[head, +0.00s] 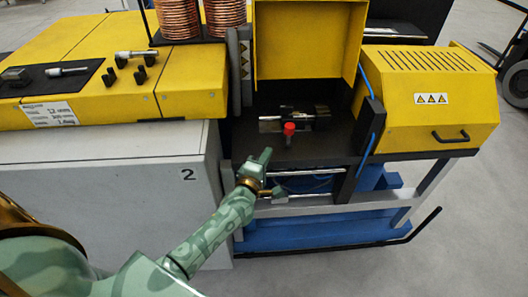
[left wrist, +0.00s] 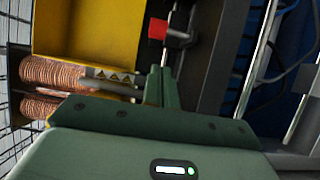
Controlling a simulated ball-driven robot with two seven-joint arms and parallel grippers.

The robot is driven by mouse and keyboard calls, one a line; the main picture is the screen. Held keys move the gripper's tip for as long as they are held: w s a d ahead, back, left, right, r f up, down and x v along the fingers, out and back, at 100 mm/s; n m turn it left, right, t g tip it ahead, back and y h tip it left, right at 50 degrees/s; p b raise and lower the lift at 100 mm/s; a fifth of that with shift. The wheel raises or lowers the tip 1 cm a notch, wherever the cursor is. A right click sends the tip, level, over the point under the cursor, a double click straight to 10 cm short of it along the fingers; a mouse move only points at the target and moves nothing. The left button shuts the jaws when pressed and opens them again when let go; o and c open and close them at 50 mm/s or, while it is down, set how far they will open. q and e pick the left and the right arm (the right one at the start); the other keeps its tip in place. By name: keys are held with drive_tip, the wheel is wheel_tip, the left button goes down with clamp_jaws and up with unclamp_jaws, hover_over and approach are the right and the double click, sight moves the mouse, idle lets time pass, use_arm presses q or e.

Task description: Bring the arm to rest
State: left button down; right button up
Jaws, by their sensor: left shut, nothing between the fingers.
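My left gripper (head: 262,156) is shut and empty in the head view. It is in front of the dark machine bed, to the lower left of the red knob (head: 289,129). In the left wrist view its two fingers (left wrist: 160,75) stand together with nothing between them. The red knob also shows in the left wrist view (left wrist: 158,29), beyond the fingertips. My green left arm (head: 215,235) reaches in from the lower left. My right gripper is not in view.
Copper coils (head: 178,18) stand at the back, left of an open yellow guard (head: 305,40). A yellow cover (head: 430,98) with a black handle is on the right. A grey cabinet (head: 110,175) marked 2 stands left of the gripper. Open floor (head: 470,240) lies at the right.

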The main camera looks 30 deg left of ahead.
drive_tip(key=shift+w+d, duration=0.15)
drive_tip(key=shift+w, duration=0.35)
